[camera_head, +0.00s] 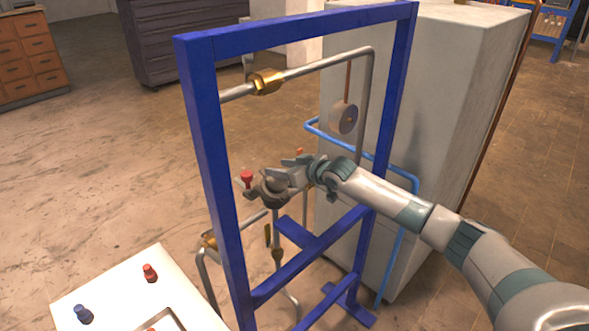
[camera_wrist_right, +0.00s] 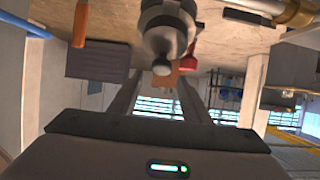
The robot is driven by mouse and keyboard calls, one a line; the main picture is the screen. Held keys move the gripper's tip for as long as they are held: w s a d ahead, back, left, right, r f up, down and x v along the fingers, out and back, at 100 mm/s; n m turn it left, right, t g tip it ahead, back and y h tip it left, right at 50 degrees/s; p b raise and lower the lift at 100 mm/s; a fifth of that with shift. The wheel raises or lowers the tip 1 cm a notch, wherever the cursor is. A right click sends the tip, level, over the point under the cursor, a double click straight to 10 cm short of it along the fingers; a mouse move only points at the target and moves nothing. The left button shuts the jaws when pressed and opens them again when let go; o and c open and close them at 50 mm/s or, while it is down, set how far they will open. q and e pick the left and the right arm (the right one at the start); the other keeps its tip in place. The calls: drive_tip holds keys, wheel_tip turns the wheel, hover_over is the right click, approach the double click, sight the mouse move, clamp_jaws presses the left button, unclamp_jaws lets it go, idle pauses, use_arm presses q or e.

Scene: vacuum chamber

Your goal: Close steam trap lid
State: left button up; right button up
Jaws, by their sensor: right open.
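The steam trap (camera_head: 268,191) is a dark grey rounded metal body on the pipework inside the blue frame. In the wrist view a grey cylindrical metal part of it (camera_wrist_right: 168,28) with a small rounded knob (camera_wrist_right: 162,69) shows at the top, just beyond the fingers. I cannot tell the lid's exact angle. My right gripper (camera_head: 285,175) reaches in from the right beside the trap and partly covers it. In the wrist view the right gripper (camera_wrist_right: 158,90) has its two fingers apart with nothing between them. My left gripper is not in view.
The blue frame (camera_head: 211,180) stands around the pipes. A red knob (camera_head: 247,177) is left of the trap; a round grey gauge (camera_head: 344,117) hangs above right. A large grey cabinet (camera_head: 440,110) stands behind. A white panel (camera_head: 110,295) with red and blue knobs is at front left.

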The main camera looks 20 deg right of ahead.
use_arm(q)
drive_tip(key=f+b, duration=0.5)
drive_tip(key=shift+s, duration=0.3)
use_arm(e)
drive_tip(key=v, duration=1.7)
drive_tip(key=shift+d+f, duration=0.1)
drive_tip(key=shift+d, duration=0.05)
